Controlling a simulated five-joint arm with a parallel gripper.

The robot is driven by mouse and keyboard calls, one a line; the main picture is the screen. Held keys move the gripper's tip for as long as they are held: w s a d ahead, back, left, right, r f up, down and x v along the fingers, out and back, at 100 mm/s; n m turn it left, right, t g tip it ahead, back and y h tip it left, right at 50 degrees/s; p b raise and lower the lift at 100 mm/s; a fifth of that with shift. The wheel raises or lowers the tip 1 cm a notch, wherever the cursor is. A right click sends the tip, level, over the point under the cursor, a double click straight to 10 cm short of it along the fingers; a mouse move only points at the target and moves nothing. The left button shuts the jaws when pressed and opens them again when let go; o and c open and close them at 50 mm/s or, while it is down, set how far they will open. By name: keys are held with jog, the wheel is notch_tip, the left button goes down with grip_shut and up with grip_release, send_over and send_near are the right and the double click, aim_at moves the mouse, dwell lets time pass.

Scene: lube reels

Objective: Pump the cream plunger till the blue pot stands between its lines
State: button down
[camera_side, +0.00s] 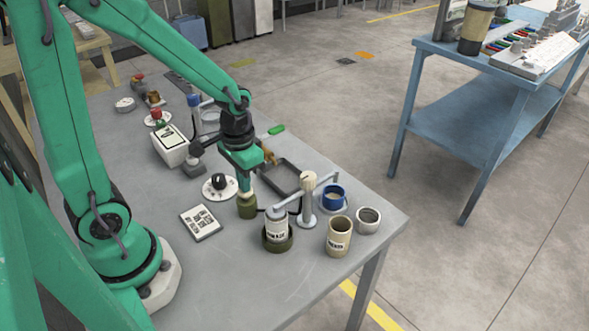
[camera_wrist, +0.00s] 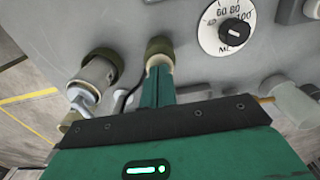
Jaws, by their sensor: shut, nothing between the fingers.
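The cream plunger (camera_side: 246,195) rises from a squat olive base (camera_side: 247,209) near the table's middle. My gripper (camera_side: 244,187) is shut and points down, its tips over or on the plunger's top; I cannot tell if they press it. In the wrist view, the shut fingers (camera_wrist: 160,78) meet the cream plunger (camera_wrist: 161,61) in its olive base (camera_wrist: 159,44). The blue pot (camera_side: 334,199) stands to the right, open, with pale contents, below the end of a grey arm on a cream-topped post (camera_side: 308,192). Its level lines are too small to read.
A labelled bottle (camera_side: 277,229) in an olive ring stands in front of the post. A tan can (camera_side: 339,237) and a grey cup (camera_side: 368,220) stand near the table's right edge. A dark tray (camera_side: 284,177), a dial (camera_side: 220,187) and a printed card (camera_side: 201,223) lie around the plunger.

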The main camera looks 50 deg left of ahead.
jog(key=shift+r, duration=3.15)
jog(key=shift+r, duration=0.1)
jog(key=s+d+r+t, duration=0.1)
jog(key=s+r+t, duration=0.4)
jog(key=r, duration=0.5)
jog(key=shift+s+d+r+t, duration=0.2)
jog(key=shift+s+d+t, duration=0.05)
jog(key=shift+s+t, duration=0.05)
jog(key=shift+w, duration=0.1)
jog(key=w+a+f+g, duration=0.1)
jog(key=w+f+g, duration=0.4)
jog(key=f, duration=0.2)
jog(key=shift+w+a+f+g, duration=0.2)
jog(key=shift+a+f+g, duration=0.1)
jog(key=shift+f, duration=0.1)
jog(key=shift+f, duration=0.15)
